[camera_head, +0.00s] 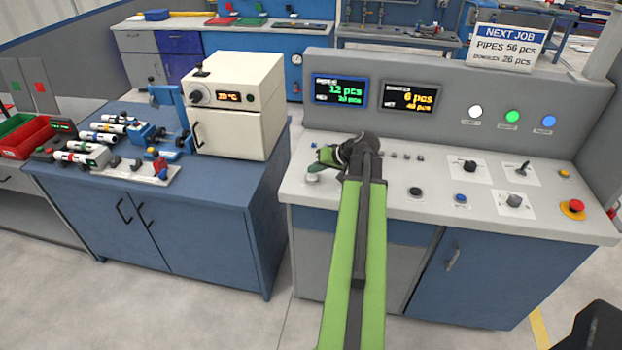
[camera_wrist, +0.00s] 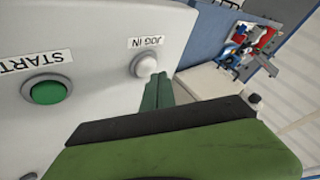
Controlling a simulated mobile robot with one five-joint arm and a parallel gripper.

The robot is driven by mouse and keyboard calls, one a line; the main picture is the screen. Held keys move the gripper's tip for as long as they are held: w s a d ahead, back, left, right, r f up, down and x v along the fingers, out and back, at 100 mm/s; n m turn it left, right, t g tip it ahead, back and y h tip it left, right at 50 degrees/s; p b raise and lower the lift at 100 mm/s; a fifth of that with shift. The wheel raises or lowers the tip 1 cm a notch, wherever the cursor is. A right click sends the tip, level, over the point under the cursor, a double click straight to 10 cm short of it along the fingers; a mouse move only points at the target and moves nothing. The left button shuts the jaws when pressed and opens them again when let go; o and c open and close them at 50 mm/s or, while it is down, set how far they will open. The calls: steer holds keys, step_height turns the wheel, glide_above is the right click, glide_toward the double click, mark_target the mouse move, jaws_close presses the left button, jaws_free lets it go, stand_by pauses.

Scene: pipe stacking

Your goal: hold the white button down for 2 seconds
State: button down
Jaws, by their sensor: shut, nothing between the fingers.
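The white button (camera_wrist: 145,66) sits in a pale round collar beside the label "JOG IN" in the wrist view. In the head view it shows at the left front of the grey control desk (camera_head: 395,195), just below my gripper (camera_head: 324,157). My gripper's green fingers are shut and empty. In the wrist view the fingertips (camera_wrist: 160,86) lie right beside the white button, overlapping its edge in the picture. I cannot tell whether they touch it or whether it is pressed.
A green START button (camera_wrist: 47,90) is on the same panel. A white lamp (camera_head: 475,112) stands on the upright panel. A red emergency button (camera_head: 573,207) is at the desk's right. A cream oven (camera_head: 235,105) stands on the blue bench to the left.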

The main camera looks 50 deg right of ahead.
mark_target(314, 178)
steer(key=shift+f, duration=0.15)
steer(key=shift+w+f+b, duration=0.1)
steer(key=shift+f+b, duration=0.2)
steer(key=shift+b, duration=0.15)
steer(key=shift+f+b, duration=0.4)
stand_by(0.6)
stand_by(2.6)
steer(key=shift+r+p, duration=0.85)
step_height(314, 178, up, 5)
steer(key=p, duration=0.5)
steer(key=shift+r, duration=0.1)
